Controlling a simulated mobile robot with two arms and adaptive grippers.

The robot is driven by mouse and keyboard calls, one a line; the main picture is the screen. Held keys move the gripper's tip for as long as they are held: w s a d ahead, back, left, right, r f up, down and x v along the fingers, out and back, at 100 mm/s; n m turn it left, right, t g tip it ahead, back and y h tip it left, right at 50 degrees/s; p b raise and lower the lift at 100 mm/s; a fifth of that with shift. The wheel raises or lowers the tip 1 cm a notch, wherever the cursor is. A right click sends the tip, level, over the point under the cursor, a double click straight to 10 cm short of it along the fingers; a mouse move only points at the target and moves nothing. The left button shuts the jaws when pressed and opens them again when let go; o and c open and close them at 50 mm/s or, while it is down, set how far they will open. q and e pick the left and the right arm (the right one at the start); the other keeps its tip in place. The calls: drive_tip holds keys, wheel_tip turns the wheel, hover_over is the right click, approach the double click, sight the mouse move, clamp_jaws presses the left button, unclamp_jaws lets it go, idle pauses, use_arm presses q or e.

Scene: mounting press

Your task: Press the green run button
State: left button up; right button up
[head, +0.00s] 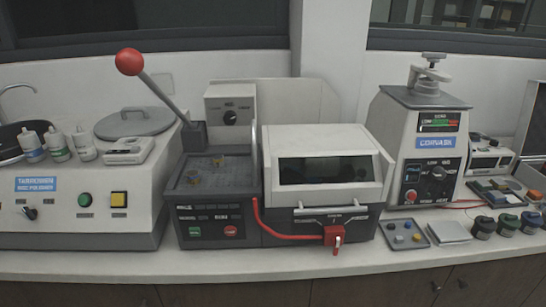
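A round green button (84,199) is on the front panel of the left machine (40,238), between a dark knob and a yellow square button. A small green button (194,231) is on the dark front panel of the middle machine, left of a round red button (231,231). The right machine (393,128), marked CORVASK, is a press with a clamp screw on top, a lit display, a dark knob and a red button (410,195). I cannot read which button is labelled run. Neither of my grippers is in view.
The middle machine has a closed windowed hood (324,168), a red-ball lever (130,62) raised at left and a red handle (334,236) in front. White bottles (57,144) stand on the left machine. A small tray (404,233) and several dark cups (507,226) sit at right.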

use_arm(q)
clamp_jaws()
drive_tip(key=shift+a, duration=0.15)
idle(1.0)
